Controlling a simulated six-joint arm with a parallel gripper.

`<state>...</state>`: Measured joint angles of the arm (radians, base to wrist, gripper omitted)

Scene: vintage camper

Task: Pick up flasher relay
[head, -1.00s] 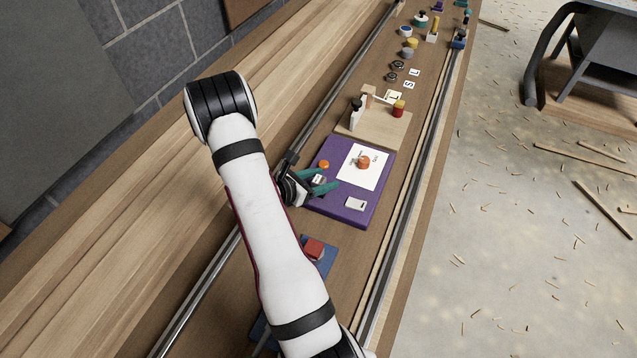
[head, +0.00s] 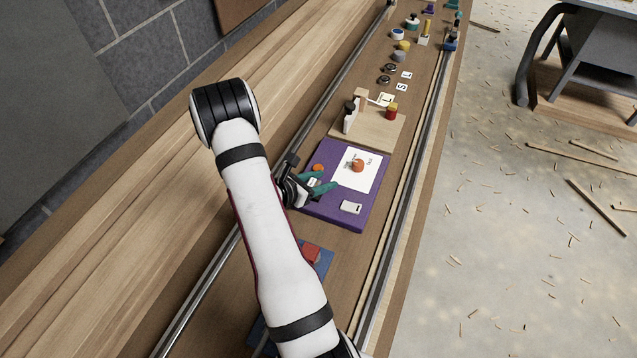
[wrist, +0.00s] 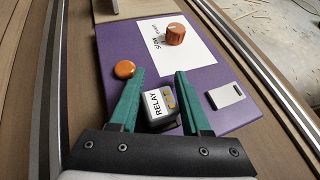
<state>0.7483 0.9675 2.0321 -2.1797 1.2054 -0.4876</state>
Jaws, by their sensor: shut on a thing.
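In the head view my gripper (head: 325,184) is at the left edge of the purple mat (head: 345,220), and the relay (head: 314,182) shows only as a small pale patch between the fingers. I cannot tell whether the relay touches the mat.
On the mat are an orange button (wrist: 124,69), an orange knob (wrist: 175,34) on a white sheet (wrist: 200,55), and a white card-like piece (wrist: 225,96). A wooden stand (head: 375,130) is beyond the mat. A red block (head: 311,253) on a blue mat is nearer. Metal rails (head: 410,180) run alongside.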

